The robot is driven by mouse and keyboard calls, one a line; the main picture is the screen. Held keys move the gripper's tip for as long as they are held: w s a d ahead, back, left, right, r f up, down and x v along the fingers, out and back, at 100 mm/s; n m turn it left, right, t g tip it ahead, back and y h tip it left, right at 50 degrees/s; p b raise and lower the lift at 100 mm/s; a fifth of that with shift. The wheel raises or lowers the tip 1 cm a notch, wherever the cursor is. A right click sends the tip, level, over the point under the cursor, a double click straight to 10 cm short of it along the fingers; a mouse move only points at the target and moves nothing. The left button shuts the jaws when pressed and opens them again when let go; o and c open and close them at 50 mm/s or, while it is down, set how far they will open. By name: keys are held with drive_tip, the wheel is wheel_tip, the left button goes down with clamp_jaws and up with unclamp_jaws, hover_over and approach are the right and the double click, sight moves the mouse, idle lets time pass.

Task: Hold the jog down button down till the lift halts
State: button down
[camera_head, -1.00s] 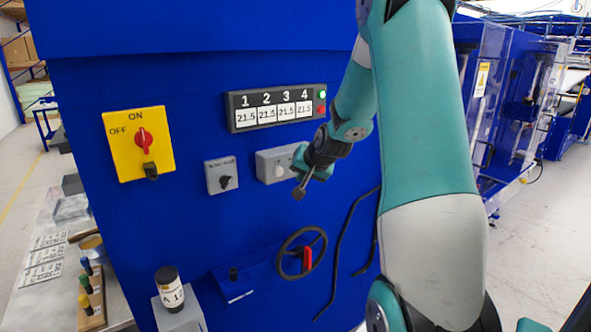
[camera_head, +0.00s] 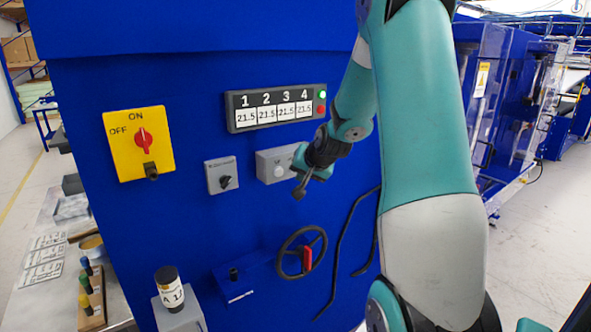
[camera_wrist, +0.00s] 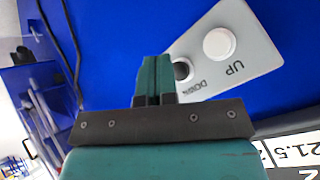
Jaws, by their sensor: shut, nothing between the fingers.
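The grey jog box is on the blue machine face in the head view (camera_head: 264,169) and close up in the wrist view (camera_wrist: 247,60). It has a white UP button (camera_wrist: 219,44) and a dark DOWN button (camera_wrist: 182,71). My gripper (camera_wrist: 156,62) is shut and empty. In the wrist view its fingertips overlap the left side of the DOWN button, hiding part of it. I cannot tell whether they touch it. In the head view my gripper (camera_head: 299,192) is in front of the box's lower right, and the DOWN button is hidden.
A display (camera_head: 276,108) above reads 21.5 in all four windows, with a green and a red lamp at its right. A selector box (camera_head: 221,176) and a yellow ON/OFF switch (camera_head: 139,143) are to the left. A handwheel (camera_head: 301,252) is below.

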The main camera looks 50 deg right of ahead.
drive_tip(key=shift+w+d, duration=0.1)
drive_tip(key=shift+w, duration=0.3)
drive_tip(key=shift+w+d, duration=0.1)
drive_tip(key=shift+w, duration=0.3)
idle(2.0)
drive_tip(key=shift+s, duration=0.15)
idle(4.3)
drive_tip(key=shift+s+a+b, duration=0.25)
drive_tip(key=shift+s+b, duration=0.05)
drive_tip(key=shift+s, duration=0.35)
